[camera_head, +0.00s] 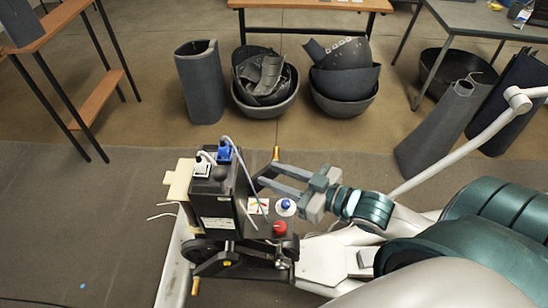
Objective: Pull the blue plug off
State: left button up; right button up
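The blue plug (224,152) sits on top of a black machine housing (217,205), left of the picture's middle. A white plug (202,167) is just to its left and nearer. Thin cables run from the plugs. My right gripper (262,175) comes in from the right, with its two grey fingers apart and nothing seen between them. Its fingertips are right of the blue plug and a little lower in the picture, apart from it. My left gripper is not in view.
A red knob (280,227) and a blue round knob (286,204) are on the machine, below the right gripper. A white tube (450,158) slants across the right side. Bowls of dark parts (265,105) stand on the floor behind. Open floor lies left of the machine.

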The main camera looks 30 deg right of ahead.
aim_at(224, 149)
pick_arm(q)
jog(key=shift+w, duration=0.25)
pick_arm(e)
notch_tip(224, 149, up, 6)
jog(key=n+t+y, duration=0.1)
jog(key=y, duration=0.2)
jog(key=shift+w+a, duration=0.2)
jog(key=shift+w, duration=0.1)
